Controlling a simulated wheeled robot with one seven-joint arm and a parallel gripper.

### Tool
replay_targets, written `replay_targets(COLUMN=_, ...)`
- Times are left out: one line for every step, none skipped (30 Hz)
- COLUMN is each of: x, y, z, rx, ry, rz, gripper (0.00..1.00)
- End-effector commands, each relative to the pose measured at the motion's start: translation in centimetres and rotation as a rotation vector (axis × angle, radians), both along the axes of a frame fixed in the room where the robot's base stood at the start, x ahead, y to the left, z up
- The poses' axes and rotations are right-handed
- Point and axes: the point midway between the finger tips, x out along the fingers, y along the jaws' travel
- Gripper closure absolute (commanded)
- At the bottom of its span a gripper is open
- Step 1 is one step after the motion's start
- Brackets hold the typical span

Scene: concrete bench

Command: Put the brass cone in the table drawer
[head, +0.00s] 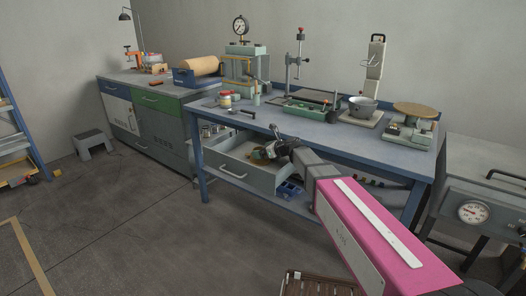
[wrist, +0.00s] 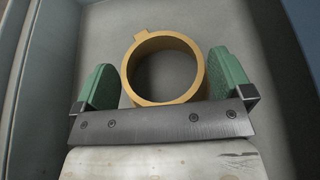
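The brass cone (wrist: 140,90) shows in the wrist view as a gold ring with a small tab and a hollow middle, seen end-on. The lower edge of the ring is partly hidden by the gripper's dark bar. The table drawer (head: 226,175) is pulled open under the blue bench. In the head view, my gripper (head: 266,152) is at the drawer's opening, and a bit of the brass cone (head: 257,155) shows there. The drawer's grey floor (wrist: 165,22) lies beneath the cone.
The blue bench top (head: 300,128) carries a pot (head: 362,107), a scale with a round wooden plate (head: 414,110) and several tools above the drawer. Blue bins (head: 290,190) sit on the lower shelf.

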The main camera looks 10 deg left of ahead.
Motion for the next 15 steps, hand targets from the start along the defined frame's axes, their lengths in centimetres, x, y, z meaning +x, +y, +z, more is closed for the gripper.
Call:
replay_targets(x=0.0, y=0.0, z=0.0, rx=0.000, ry=0.000, rz=0.000, gripper=0.00)
replay_targets(x=0.0, y=0.0, z=0.0, rx=0.000, ry=0.000, rz=0.000, gripper=0.00)
replay_targets(x=0.0, y=0.0, z=0.0, rx=0.000, ry=0.000, rz=0.000, gripper=0.00)
replay_targets(x=0.0, y=0.0, z=0.0, rx=0.000, ry=0.000, rz=0.000, gripper=0.00)
replay_targets(x=0.0, y=0.0, z=0.0, rx=0.000, ry=0.000, rz=0.000, gripper=0.00)
replay_targets(x=0.0, y=0.0, z=0.1, rx=0.000, ry=0.000, rz=0.000, gripper=0.00)
replay_targets(x=0.0, y=0.0, z=0.1, rx=0.000, ry=0.000, rz=0.000, gripper=0.00)
replay_targets(x=0.0, y=0.0, z=0.2, rx=0.000, ry=-0.001, rz=0.000, gripper=0.00)
replay_targets(x=0.0, y=0.0, z=0.3, rx=0.000, ry=-0.001, rz=0.000, gripper=0.00)
replay_targets(x=-0.2, y=-0.3, z=0.4, rx=-0.001, ry=-0.001, rz=-0.001, gripper=0.00)
replay_targets(x=-0.3, y=-0.6, z=0.5, rx=0.000, ry=0.000, rz=-0.001, gripper=0.00)
replay_targets(x=-0.5, y=-1.0, z=0.7, rx=0.000, ry=0.000, rz=-0.001, gripper=0.00)
replay_targets(x=-0.7, y=-1.4, z=0.9, rx=0.000, ry=0.000, rz=-0.001, gripper=0.00)
replay_targets(x=-0.9, y=-1.8, z=1.0, rx=0.000, ry=0.000, rz=-0.001, gripper=0.00)
replay_targets(x=-1.2, y=-2.4, z=1.3, rx=0.000, ry=0.000, rz=-0.001, gripper=0.00)
